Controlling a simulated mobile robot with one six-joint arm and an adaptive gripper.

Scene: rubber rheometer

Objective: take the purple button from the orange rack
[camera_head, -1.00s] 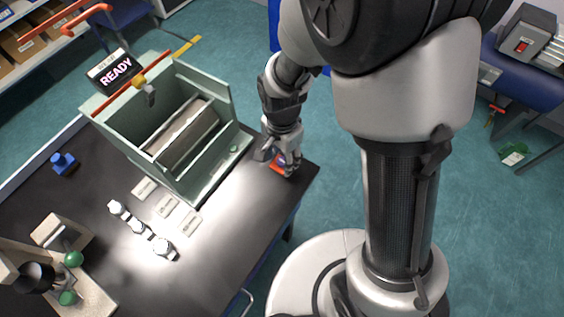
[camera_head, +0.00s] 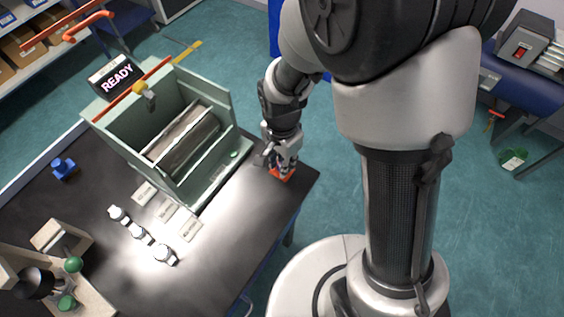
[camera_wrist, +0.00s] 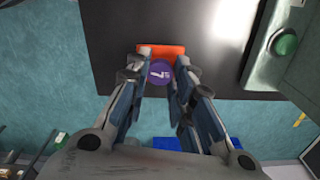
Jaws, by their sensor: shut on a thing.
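The purple button (camera_wrist: 160,72) is a round disc with a white mark, held between the fingertips of my gripper (camera_wrist: 161,78) in the wrist view. My gripper is shut on it. The orange rack (camera_wrist: 160,50) is right behind the button in the wrist view, at the table's edge. In the head view the rack (camera_head: 281,173) lies on the black table under my gripper (camera_head: 280,164), partly hidden by the fingers. The button cannot be made out there. Whether it still touches the rack cannot be told.
The green machine (camera_head: 217,184) with an open front stands left of my gripper, with a READY display (camera_head: 117,79). White labels and several small pale pieces (camera_head: 138,231) lie on the black table (camera_head: 215,265). A blue item (camera_head: 63,167) stands at far left.

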